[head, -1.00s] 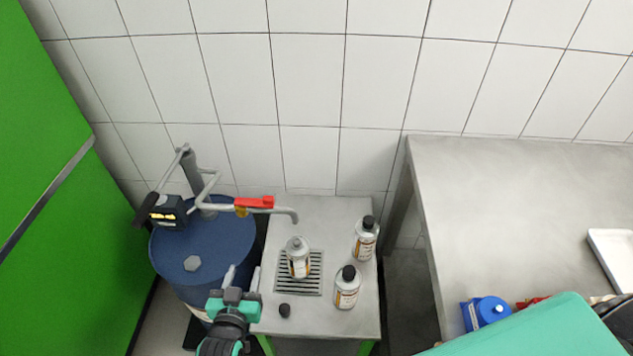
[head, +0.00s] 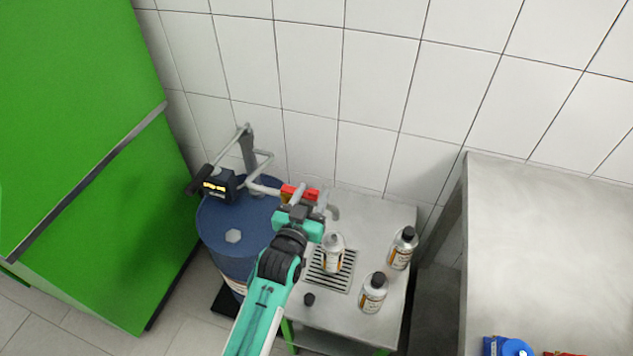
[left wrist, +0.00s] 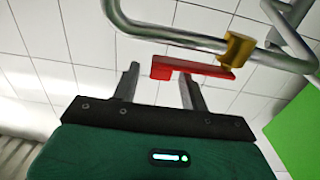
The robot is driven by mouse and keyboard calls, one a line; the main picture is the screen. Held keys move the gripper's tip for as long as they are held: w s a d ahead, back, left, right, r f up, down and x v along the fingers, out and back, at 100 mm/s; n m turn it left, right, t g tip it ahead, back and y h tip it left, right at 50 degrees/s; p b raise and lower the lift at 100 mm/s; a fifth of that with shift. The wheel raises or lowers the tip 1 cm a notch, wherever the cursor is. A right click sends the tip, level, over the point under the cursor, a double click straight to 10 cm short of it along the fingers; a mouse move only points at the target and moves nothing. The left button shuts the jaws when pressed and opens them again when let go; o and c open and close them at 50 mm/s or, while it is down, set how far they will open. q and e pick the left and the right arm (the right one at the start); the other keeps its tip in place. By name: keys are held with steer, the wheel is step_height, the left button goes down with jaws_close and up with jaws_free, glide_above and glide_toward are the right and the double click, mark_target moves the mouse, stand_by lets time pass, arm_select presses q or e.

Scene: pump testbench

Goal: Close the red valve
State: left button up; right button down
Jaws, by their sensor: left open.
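The red valve handle (head: 300,192) sits on the grey spout pipe above the small table, partly hidden by my left gripper in the head view. In the left wrist view the red handle (left wrist: 192,66) runs from a brass valve body (left wrist: 238,49) on the pipe, in line with the pipe. My left gripper (head: 308,197) is open, and its two fingers (left wrist: 160,84) point toward the handle. The handle's free end shows between the fingertips in the wrist view; I cannot tell whether they touch. An uncapped bottle (head: 334,254) stands on the grate under the spout. My right gripper is not in view.
A blue drum (head: 222,226) with a pump and dark meter (head: 218,185) stands left of the table. Two capped bottles (head: 403,248) (head: 373,293) and a loose black cap (head: 309,299) are on the table. A green cabinet (head: 70,120) is at left, a grey workbench (head: 550,250) at right.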

mark_target(312, 194)
arm_select(q)
steer(key=shift+x, duration=1.8)
steer(key=shift+c, duration=0.5)
jaws_close()
